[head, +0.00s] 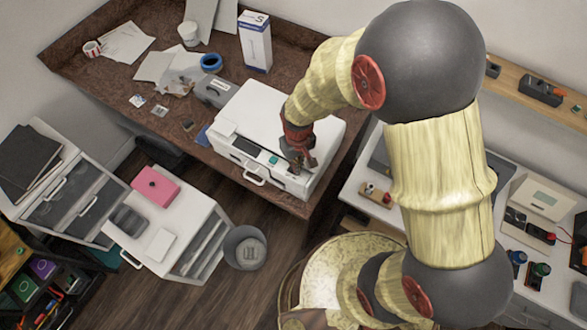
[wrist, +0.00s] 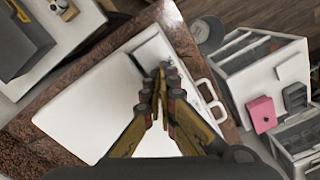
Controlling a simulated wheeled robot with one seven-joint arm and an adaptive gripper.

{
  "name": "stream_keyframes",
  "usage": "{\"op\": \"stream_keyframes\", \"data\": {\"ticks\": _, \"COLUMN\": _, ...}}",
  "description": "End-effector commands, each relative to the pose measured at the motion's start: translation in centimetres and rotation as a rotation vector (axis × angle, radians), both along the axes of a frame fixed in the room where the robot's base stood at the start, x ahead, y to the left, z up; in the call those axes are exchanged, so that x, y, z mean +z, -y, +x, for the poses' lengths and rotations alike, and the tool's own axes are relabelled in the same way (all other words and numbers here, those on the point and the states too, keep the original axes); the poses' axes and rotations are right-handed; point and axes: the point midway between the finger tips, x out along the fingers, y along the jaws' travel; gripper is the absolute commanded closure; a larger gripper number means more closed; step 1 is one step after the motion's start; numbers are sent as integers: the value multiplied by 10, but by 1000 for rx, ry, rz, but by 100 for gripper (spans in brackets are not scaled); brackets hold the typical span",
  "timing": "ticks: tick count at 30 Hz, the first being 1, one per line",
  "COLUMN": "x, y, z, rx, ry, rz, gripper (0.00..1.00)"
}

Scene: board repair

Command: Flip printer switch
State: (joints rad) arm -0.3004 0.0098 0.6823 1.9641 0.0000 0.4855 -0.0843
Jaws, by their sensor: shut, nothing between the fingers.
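The white printer (head: 262,130) sits on the brown desk, with a small dark screen and a teal button on its front panel. In the wrist view the printer (wrist: 95,115) fills the middle, its white handle (wrist: 207,92) at the front edge. My gripper (head: 297,168) is at the right end of the printer's front panel, low over it; I cannot tell whether it touches. In the wrist view my gripper (wrist: 164,72) is shut, its fingertips together and empty. The switch cannot be made out; the fingers may hide it.
The brown desk (head: 125,75) also holds a white and blue box (head: 255,42), blue tape (head: 211,62) and papers behind the printer. A white drawer unit (head: 175,225) with a pink box (head: 155,186) stands at the front left. A white bench (head: 350,205) stands on the right.

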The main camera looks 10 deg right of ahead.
Motion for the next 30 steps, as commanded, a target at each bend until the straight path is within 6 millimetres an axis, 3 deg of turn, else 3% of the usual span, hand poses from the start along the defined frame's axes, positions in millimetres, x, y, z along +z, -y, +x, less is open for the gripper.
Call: {"op": "stream_keyframes", "data": {"ticks": 30, "x": -14, "y": 0, "z": 0, "rx": 0, "ry": 0, "rz": 0, "gripper": 100}}
